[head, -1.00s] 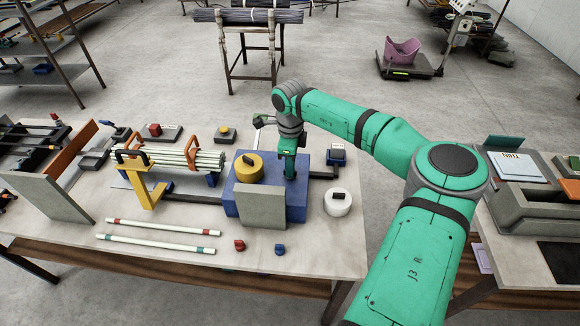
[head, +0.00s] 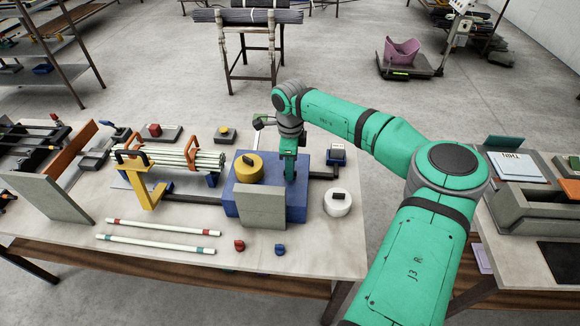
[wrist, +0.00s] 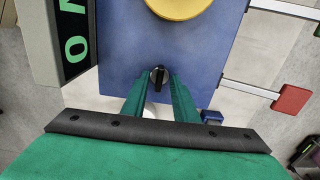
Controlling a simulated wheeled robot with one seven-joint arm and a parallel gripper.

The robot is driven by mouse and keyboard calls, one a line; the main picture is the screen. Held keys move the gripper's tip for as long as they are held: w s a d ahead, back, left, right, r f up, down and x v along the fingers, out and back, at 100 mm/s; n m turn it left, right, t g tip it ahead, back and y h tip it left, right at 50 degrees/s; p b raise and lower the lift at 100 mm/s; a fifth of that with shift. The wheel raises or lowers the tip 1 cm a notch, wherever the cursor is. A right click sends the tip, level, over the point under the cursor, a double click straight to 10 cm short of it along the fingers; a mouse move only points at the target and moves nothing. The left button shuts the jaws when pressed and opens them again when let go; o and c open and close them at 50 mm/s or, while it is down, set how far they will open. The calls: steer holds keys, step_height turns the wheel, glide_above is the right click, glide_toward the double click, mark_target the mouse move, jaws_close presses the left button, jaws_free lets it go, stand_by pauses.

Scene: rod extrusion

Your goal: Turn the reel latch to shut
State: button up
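A small black knob with a pale mark (wrist: 159,76), apparently the reel latch, sits on the top of the blue block (wrist: 120,55). My gripper (wrist: 157,78) points down over it, with one finger on each side and a narrow gap visible beside the knob. The fingers look open, with no clear grip on the knob. In the head view my gripper (head: 290,172) is at the right part of the blue block (head: 296,211), and it hides the knob there.
A yellow disc (head: 249,169) stands on the block, left of my gripper. A grey upright plate (head: 262,206) fronts the block. A white reel (head: 338,204) stands to the right. In the wrist view, a red-ended lever (wrist: 292,98) lies to the right.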

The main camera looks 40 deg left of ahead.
step_height(320, 180, up, 11)
stand_by(0.6)
steer(key=shift+f, duration=0.1)
stand_by(0.3)
